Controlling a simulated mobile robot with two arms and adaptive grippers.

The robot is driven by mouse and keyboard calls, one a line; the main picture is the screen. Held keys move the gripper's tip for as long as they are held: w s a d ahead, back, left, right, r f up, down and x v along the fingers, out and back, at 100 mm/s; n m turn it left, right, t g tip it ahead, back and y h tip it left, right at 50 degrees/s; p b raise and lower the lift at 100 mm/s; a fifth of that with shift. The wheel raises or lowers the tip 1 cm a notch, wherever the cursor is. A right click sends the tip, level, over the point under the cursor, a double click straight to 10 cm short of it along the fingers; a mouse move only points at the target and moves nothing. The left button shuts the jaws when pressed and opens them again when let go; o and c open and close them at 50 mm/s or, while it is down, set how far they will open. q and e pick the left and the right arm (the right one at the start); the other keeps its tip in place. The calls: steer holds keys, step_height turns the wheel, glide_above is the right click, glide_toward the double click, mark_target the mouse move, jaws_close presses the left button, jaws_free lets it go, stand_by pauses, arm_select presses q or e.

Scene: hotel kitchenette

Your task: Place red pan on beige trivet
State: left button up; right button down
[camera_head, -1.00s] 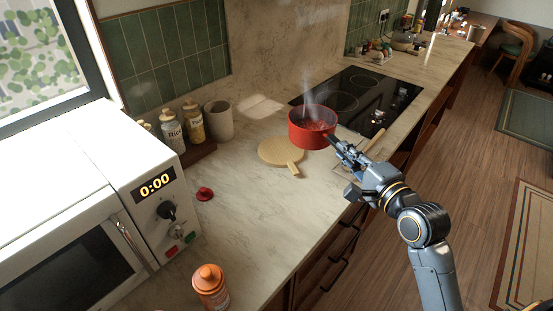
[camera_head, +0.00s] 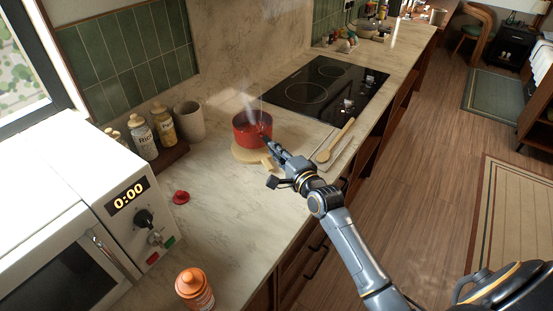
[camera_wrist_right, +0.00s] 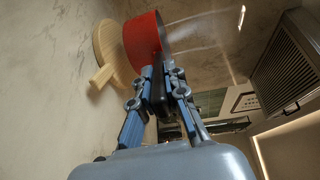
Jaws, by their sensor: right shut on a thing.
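The red pan (camera_head: 252,130) steams above the round beige trivet (camera_head: 240,156), covering most of it. The trivet's short handle points toward the counter's front. My right gripper (camera_head: 264,141) is shut on the pan's handle, on the near right side of the pan. In the right wrist view the gripper (camera_wrist_right: 162,72) has a dark handle between its fingers, and the red pan (camera_wrist_right: 144,38) overlaps the trivet (camera_wrist_right: 104,44). I cannot tell whether the pan's base touches the trivet. My left gripper is not in view.
The black cooktop (camera_head: 322,88) lies behind, with a wooden spoon (camera_head: 336,141) near its front. Jars (camera_head: 143,139) and a beige cup (camera_head: 189,121) stand left. A microwave (camera_head: 80,235), red lid-like object (camera_head: 181,197) and orange bottle (camera_head: 193,287) are nearer. Counter between is clear.

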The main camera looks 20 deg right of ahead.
steer(key=shift+f+p, duration=0.4)
steer(key=shift+f, duration=0.5)
steer(key=shift+w+f, duration=0.1)
steer(key=shift+f, duration=0.4)
steer(key=c, duration=1.8)
jaws_free()
steer(key=shift+f, duration=0.35)
steer(key=o, duration=0.4)
steer(key=shift+s+r, duration=0.1)
steer(key=shift+s, duration=0.1)
